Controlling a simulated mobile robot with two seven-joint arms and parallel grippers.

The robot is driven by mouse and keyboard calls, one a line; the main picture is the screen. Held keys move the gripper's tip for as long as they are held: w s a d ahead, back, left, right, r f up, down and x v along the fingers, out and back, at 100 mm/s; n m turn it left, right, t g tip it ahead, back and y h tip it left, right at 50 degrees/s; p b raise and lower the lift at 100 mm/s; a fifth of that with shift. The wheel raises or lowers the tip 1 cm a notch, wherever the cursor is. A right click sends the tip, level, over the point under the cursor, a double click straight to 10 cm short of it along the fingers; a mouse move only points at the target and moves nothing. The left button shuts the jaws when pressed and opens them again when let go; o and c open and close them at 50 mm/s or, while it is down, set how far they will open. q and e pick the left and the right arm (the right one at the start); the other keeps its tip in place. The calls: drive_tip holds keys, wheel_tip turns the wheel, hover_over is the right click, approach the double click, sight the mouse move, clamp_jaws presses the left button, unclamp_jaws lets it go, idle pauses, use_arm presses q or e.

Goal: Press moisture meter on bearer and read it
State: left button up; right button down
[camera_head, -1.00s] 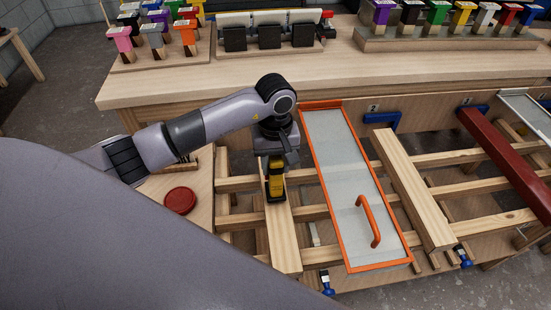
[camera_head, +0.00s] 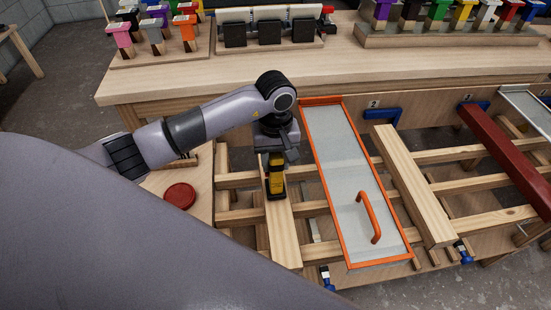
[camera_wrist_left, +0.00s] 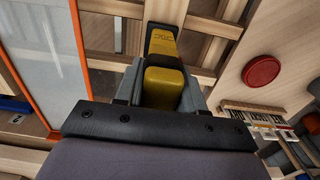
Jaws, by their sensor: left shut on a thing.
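My left gripper (camera_head: 275,155) is shut on a yellow and black moisture meter (camera_head: 276,177), which points down. The meter's lower end is at the top of a pale wooden bearer (camera_head: 283,228); I cannot tell whether it presses on the wood. In the left wrist view the yellow meter (camera_wrist_left: 163,85) sits between the fingers of the gripper (camera_wrist_left: 160,95), with the bearer behind it. No reading can be made out. My right gripper is not in view.
An orange-framed grey panel with a handle (camera_head: 350,185) lies right of the bearer. Further right are another pale batten (camera_head: 412,185) and a dark red one (camera_head: 505,150). A red round disc (camera_head: 180,195) lies to the left. Paint-topped blocks stand on the bench (camera_head: 200,85) behind.

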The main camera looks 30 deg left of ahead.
use_arm(q)
drive_tip(key=shift+f+b, duration=0.55)
drive_tip(key=shift+b, duration=0.05)
idle(1.6)
drive_tip(key=shift+r, duration=0.1)
drive_tip(key=shift+r+p, duration=2)
drive_tip(key=shift+r, duration=1.5)
drive_tip(key=s+d+r+n, duration=0.4)
drive_tip(key=s+r+n, duration=0.1)
drive_tip(key=r, duration=0.4)
drive_tip(key=s+d+r+n, duration=0.4)
drive_tip(key=s+r+n, duration=0.1)
drive_tip(key=r, duration=0.5)
drive_tip(key=s+d+r+n, duration=0.4)
drive_tip(key=r+n, duration=0.3)
drive_tip(key=r, duration=0.2)
drive_tip(key=shift+s+r+p, duration=0.15)
drive_tip(key=shift+s+p, duration=0.3)
drive_tip(key=shift+s, duration=0.1)
